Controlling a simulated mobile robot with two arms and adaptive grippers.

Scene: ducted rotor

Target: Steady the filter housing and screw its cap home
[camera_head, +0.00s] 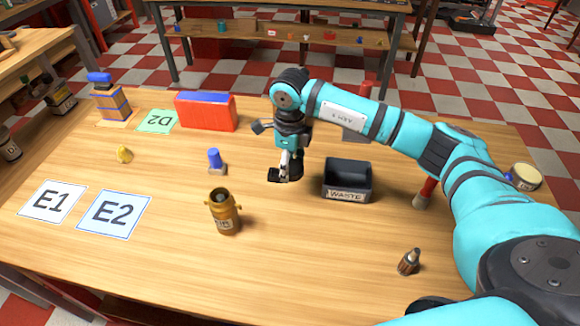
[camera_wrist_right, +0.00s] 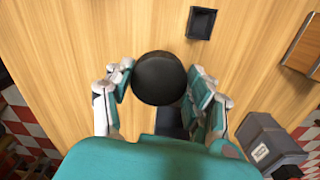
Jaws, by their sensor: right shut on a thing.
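In the right wrist view, my right gripper (camera_wrist_right: 158,88) is shut on a round black cap (camera_wrist_right: 158,76), seen from above. The cap also shows as a small dark shape at the fingertips in the head view (camera_head: 274,175). The housing cannot be made out in the wrist view. My left gripper is not in view.
A black WASTE bin (camera_head: 347,180) stands just right of my right gripper. A blue-topped object (camera_head: 215,160) stands left of the gripper. A red and blue box (camera_head: 206,111) is farther back. Wood around the housing is clear.

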